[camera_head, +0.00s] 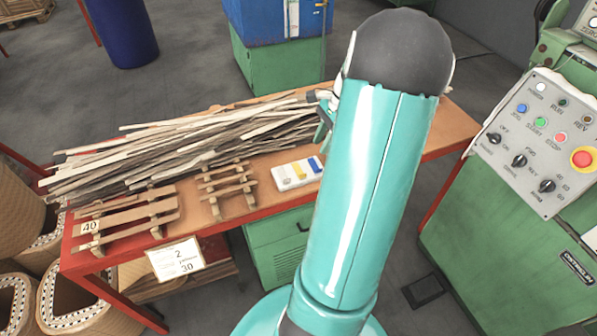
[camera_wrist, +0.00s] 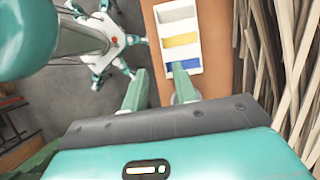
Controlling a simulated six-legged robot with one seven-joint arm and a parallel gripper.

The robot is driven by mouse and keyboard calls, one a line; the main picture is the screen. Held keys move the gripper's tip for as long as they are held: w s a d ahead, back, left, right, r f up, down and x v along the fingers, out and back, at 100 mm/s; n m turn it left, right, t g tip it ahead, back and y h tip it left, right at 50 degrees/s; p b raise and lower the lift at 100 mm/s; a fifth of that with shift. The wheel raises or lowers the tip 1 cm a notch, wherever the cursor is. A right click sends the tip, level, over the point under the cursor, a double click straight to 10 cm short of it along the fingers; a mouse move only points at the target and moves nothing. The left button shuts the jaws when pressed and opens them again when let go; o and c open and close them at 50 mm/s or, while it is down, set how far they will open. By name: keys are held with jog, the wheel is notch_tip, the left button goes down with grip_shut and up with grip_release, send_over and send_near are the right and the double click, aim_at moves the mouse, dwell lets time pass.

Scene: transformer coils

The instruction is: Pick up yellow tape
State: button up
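The yellow tape (camera_wrist: 180,40) lies in the middle slot of a small white tray (camera_wrist: 178,27) on the wooden table. A grey piece (camera_wrist: 176,14) and a blue piece (camera_wrist: 184,66) lie in the slots on either side of it. In the head view the yellow tape (camera_head: 299,170) shows small in the tray, beside the table's front edge. My gripper (camera_wrist: 160,76) has its fingers apart with nothing between them. Its right fingertip appears by the blue end of the tray. In the head view my arm hides most of the gripper.
A long pile of wooden strips (camera_head: 190,145) covers the back of the table (camera_head: 265,195). Slatted wooden racks (camera_head: 130,222) stand at its front left. A green control console (camera_head: 535,150) stands at the right, and a blue bin (camera_head: 265,22) on a green cabinet behind.

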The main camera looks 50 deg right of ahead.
send_near(299, 168)
jog(key=a+f, duration=0.1)
jog(key=a, duration=0.1)
jog(key=s+a+f, duration=0.1)
jog(key=f, duration=0.1)
jog(key=s+a+f, duration=0.1)
jog(key=a+f, duration=0.1)
jog(key=shift+a+f, duration=0.25)
jog(key=shift+a, duration=0.05)
grip_shut()
